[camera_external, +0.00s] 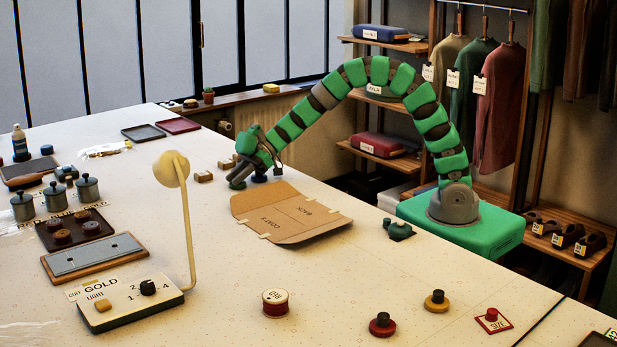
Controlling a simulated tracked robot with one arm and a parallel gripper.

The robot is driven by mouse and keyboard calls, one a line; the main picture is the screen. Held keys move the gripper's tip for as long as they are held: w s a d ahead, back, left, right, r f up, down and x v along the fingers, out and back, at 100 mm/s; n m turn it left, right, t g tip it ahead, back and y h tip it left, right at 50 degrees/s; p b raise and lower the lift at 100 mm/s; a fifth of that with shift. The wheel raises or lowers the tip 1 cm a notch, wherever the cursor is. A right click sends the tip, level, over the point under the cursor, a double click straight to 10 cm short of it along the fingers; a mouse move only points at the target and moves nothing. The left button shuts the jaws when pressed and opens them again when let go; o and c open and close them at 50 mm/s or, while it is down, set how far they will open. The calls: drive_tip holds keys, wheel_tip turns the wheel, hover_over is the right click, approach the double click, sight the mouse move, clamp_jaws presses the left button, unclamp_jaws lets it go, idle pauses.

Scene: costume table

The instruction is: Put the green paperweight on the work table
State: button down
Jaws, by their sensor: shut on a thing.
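My gripper (256,177) is low over the far part of the white table (350,270), just beyond the brown card folder. A small dark green knobbed piece (398,231), which looks like the green paperweight, is on a dark square near the table's right edge, in front of my base.
The flat brown folder (290,212) lies close to my gripper. A cream lamp (172,170) rises at the left. A thread spool (275,302), a red knobbed piece (382,325) and a yellow one (436,301) stand in front.

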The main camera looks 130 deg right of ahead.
drive_tip(key=c, duration=1.2)
unclamp_jaws()
drive_tip(key=shift+c, duration=0.2)
drive_tip(key=shift+s+r, duration=0.25)
drive_tip(key=shift+s, duration=0.1)
drive_tip(key=p+v, duration=0.2)
drive_tip(key=v, duration=0.9)
drive_tip(key=shift+s, duration=0.1)
